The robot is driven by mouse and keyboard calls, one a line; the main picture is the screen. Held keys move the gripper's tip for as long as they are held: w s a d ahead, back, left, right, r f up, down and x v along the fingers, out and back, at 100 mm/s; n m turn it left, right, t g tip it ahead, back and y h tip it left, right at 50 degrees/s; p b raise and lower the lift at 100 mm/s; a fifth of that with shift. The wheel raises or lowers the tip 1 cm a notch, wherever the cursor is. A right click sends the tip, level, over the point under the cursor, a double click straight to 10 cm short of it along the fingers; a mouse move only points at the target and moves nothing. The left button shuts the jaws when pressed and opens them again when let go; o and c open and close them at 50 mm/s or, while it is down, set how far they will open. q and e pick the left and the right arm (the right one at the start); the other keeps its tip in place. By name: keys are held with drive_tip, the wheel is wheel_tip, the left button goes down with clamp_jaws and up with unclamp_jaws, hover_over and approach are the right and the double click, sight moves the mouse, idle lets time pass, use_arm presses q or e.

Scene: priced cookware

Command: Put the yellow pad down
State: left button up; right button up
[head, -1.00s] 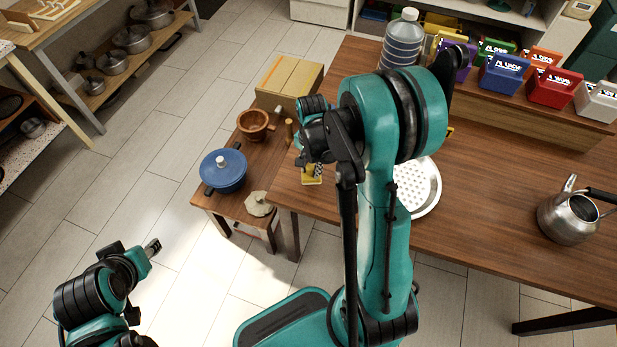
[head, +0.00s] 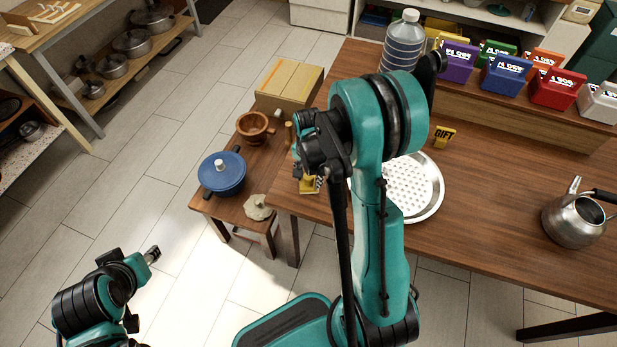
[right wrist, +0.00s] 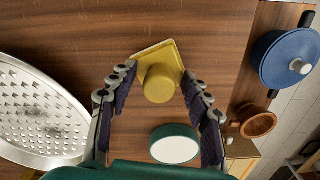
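The yellow pad (head: 308,187) lies at the left end of the long wooden table, close to its edge, partly hidden by my right gripper in the head view. In the right wrist view the yellow pad (right wrist: 158,80) is a flat pointed plate with a round knob on top. My right gripper (right wrist: 159,76) has its fingers spread on either side of the knob, with a visible gap at each side. In the head view my right gripper (head: 311,178) is low over the pad. My left gripper (head: 153,254) is over the floor at the lower left, away from everything.
A perforated metal tray (head: 432,205) lies right of my right arm. A kettle (head: 570,222) stands farther right. A low stool (head: 247,228) left of the table bears a blue pot (head: 222,178) and a brown bowl (head: 252,128). A yellow GIFT tag (head: 444,136) stands farther back.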

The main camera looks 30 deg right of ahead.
drive_tip(key=shift+r, duration=0.1)
drive_tip(key=shift+r+p, duration=0.35)
wheel_tip(320, 180, up, 10)
drive_tip(key=p, duration=0.4)
drive_tip(key=s+a+r+n+t, duration=0.7)
drive_tip(key=s+a+r+n, duration=0.3)
drive_tip(key=s+r+n, duration=0.1)
drive_tip(key=shift+a+r+n, duration=0.25)
drive_tip(key=shift+r+n, duration=0.55)
drive_tip(key=shift+r, duration=0.4)
